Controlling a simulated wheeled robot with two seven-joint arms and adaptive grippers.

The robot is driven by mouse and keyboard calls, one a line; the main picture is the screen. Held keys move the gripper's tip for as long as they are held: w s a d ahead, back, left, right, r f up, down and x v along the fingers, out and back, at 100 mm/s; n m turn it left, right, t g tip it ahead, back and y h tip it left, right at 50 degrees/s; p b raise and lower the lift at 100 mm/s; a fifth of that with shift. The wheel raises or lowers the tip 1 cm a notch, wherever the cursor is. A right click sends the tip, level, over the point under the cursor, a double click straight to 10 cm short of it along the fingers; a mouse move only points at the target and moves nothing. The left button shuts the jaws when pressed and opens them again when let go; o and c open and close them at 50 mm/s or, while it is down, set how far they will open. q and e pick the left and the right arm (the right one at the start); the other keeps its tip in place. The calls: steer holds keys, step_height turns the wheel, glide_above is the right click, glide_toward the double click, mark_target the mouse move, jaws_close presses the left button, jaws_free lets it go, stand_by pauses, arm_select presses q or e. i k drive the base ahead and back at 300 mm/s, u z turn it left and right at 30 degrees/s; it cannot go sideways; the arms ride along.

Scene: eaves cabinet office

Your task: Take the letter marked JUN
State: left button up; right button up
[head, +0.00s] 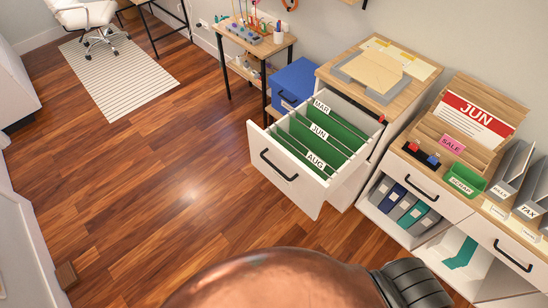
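The letter marked JUN (474,122) is white with a red top band. It stands leaning back in a wooden letter holder (458,130) on the low cabinet at the right. An open white drawer (283,171) in the middle holds green hanging folders with tabs reading MAR, JUN (319,131) and AUG. Neither gripper's fingers show in the head view. A copper-coloured rounded part and a dark ribbed part of mine fill the bottom edge.
A pink SALE card (452,144), a green tray (466,181) and grey file holders (511,165) stand near the letter. A paper tray (371,73) sits on the drawer cabinet. A blue box (294,80) stands behind the open drawer.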

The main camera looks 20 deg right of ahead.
mark_target(481, 125)
steer(key=z, duration=2.25)
